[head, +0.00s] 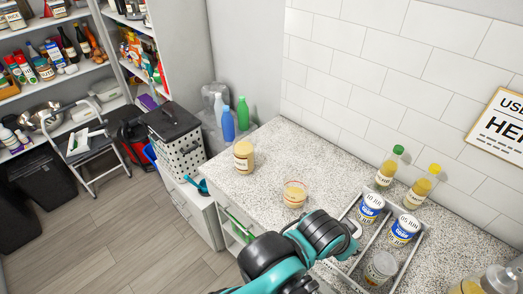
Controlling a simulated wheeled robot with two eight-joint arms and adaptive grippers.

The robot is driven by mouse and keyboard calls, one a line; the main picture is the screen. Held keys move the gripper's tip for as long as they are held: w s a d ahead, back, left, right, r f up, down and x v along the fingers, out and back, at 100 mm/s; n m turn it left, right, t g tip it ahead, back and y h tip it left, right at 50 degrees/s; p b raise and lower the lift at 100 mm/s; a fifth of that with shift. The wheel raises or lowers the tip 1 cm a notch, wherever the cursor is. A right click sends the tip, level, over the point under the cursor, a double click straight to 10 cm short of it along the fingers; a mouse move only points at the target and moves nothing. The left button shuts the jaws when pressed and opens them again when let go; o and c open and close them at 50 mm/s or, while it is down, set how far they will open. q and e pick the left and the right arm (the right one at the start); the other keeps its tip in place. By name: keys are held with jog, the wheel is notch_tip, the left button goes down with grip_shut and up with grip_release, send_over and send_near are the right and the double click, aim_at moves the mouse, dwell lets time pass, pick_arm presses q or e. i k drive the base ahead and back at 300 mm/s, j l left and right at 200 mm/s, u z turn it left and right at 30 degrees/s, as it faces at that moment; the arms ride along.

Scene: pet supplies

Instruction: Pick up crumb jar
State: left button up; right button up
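Candidates for the crumb jar stand on the speckled counter (262,170). A taller clear jar (243,156) with tan contents and a pale label stands upright near the counter's left edge. A lower, wider clear jar (294,193) with tan contents stands to its right, nearer to me. Their labels are too small to read, so I cannot tell which is the crumb jar. Another small jar (380,268) is in the grey divided tray (358,262). One teal and black arm of mine reaches over the counter's front edge, below the wide jar. No gripper fingers show.
Two labelled tins (370,208) (403,230) are in the tray, with a green-capped bottle (388,168) and yellow-capped bottle (423,186) behind it. A black-lidded basket (175,140) stands left.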

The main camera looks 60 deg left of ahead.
aim_at(244, 150)
jog(key=k+u, duration=0.2)
jog(key=u, duration=0.25)
jog(key=k+u, duration=0.2)
jog(key=u, duration=1.25)
